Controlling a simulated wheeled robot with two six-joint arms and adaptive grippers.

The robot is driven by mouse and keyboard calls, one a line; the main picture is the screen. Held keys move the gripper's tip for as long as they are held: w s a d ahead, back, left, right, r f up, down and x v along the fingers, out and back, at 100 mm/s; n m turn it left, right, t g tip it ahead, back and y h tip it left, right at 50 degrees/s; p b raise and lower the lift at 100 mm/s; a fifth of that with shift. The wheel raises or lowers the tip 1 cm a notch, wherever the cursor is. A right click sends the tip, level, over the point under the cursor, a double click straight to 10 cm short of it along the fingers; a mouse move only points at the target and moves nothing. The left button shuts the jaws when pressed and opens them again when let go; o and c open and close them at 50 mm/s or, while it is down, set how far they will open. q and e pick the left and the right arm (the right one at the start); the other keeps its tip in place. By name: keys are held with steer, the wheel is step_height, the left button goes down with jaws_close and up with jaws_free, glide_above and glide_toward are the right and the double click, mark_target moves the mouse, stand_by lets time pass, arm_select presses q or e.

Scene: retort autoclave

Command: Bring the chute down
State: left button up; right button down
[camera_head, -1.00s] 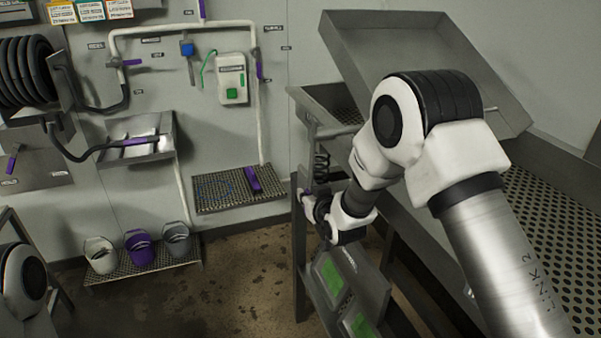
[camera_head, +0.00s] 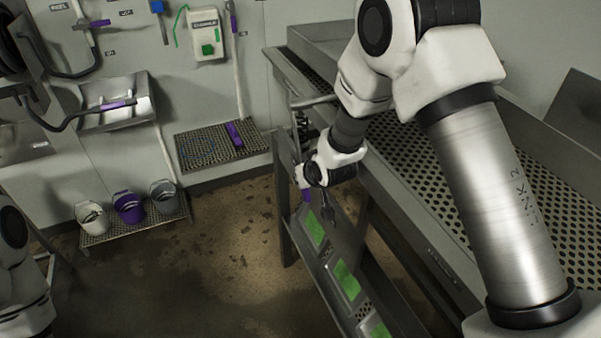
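A small purple handle (camera_head: 306,195) shows beside the table's near left leg, at the upper end of a sloped trough (camera_head: 350,250) holding green pouches. My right gripper (camera_head: 327,212) points down next to the handle, its dark fingers over the trough. They are small and dark, so I cannot tell whether they are open, or touching the handle. My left arm shows at the left edge; its gripper is out of view.
The perforated table (camera_head: 440,165) fills the right side. Three buckets (camera_head: 128,207) stand on a low grate at the left. A wall shelf (camera_head: 210,147) holds a purple item. The wet floor between (camera_head: 215,255) is clear.

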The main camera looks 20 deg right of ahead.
steer(key=c, duration=1.1)
jaws_free()
steer(key=shift+s, duration=0.1)
steer(key=shift+s+r, duration=0.1)
steer(key=v, duration=1.2)
